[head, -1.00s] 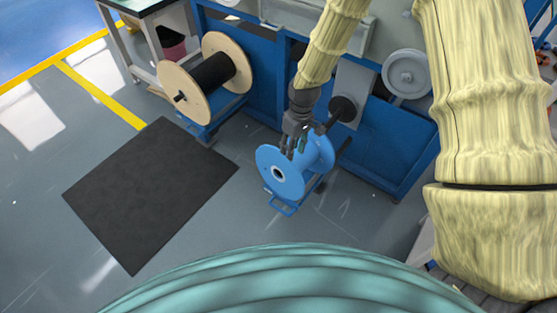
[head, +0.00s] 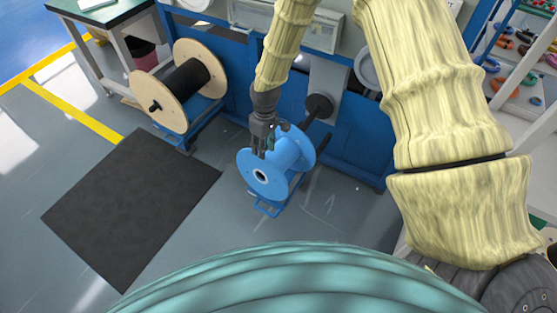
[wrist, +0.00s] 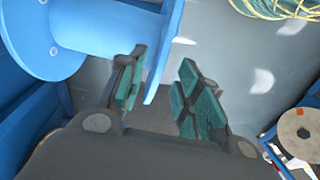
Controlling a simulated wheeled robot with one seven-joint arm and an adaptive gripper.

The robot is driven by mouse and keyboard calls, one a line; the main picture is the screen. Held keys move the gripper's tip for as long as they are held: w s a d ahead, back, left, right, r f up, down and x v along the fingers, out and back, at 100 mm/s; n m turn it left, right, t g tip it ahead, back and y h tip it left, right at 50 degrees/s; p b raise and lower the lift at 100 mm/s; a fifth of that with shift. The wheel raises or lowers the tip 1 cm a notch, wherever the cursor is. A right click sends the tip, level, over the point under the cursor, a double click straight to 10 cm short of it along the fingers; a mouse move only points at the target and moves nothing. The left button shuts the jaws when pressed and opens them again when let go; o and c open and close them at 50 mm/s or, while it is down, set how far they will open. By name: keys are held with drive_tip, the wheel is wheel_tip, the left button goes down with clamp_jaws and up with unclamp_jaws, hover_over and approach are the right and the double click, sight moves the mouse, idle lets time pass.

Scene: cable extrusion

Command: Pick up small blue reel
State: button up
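The small blue reel (head: 259,176) stands on a low blue stand in front of the blue machine in the head view. My gripper (head: 262,150) is over the top of the reel, at its near flange. In the wrist view the reel's hub (wrist: 105,25) and flanges fill the upper left. My gripper (wrist: 160,85) is open there, with its teal-padded fingers apart. The edge of one flange shows between the fingers, nearer the left one. I cannot tell whether either finger touches it.
A wooden reel with black cable (head: 165,92) stands on the left by the machine (head: 235,75). A dark mat (head: 130,205) lies on open floor at left. A white flanged reel (head: 370,70) is partly behind my arm. A shelf with small coloured items (head: 520,60) is at right.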

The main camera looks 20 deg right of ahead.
drive_tip(key=shift+a+f, duration=0.2)
drive_tip(key=shift+f, duration=0.95)
drive_tip(key=shift+a+f, duration=0.15)
drive_tip(key=shift+f, duration=0.95)
drive_tip(key=shift+c, duration=0.4)
clamp_jaws()
drive_tip(key=shift+w, duration=0.1)
